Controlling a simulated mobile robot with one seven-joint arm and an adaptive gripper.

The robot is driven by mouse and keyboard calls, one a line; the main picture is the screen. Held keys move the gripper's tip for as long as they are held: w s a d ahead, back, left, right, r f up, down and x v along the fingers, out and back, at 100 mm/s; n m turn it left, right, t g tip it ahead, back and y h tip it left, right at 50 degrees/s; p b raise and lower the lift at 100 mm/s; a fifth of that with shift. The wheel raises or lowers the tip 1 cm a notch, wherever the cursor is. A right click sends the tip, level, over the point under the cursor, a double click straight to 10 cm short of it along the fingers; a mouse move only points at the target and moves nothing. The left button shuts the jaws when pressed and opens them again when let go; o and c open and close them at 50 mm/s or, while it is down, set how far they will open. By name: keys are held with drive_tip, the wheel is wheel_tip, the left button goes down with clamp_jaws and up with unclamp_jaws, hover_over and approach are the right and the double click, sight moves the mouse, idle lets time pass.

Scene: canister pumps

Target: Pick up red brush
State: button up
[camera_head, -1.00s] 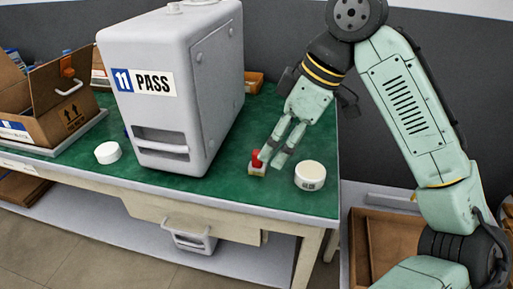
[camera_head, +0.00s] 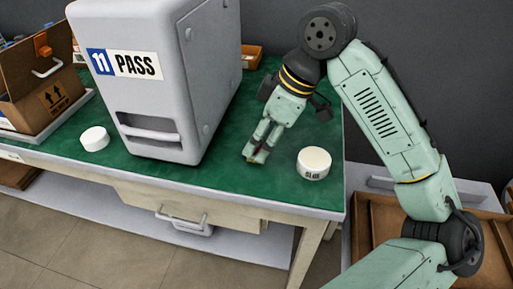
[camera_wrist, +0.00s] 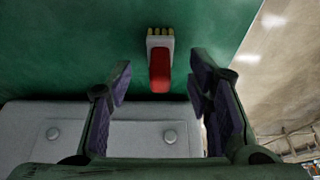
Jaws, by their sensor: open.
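The red brush (camera_wrist: 160,68) shows in the camera_wrist view on the green table top. Its red handle points toward my gripper, and its light head with pale bristles is on the far side. My gripper (camera_wrist: 162,82) is open, with one finger left of the brush and one right. Gaps show on both sides, and I see no contact. In the camera_head view my gripper (camera_head: 256,152) is low over the table, between the large grey canister and a white round tub. There the brush is mostly hidden by the fingers.
The grey canister (camera_head: 190,100) marked "11 PASS" stands close left of my gripper. The white round tub (camera_head: 313,164) is close on the right, near the table edge. Another white tub (camera_head: 95,138) and a cardboard box (camera_head: 45,97) are farther left. The green table (camera_head: 215,182) is clear in front.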

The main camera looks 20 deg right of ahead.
drive_tip(key=shift+x, duration=1.45)
drive_tip(key=shift+c, duration=0.3)
drive_tip(key=c, duration=1)
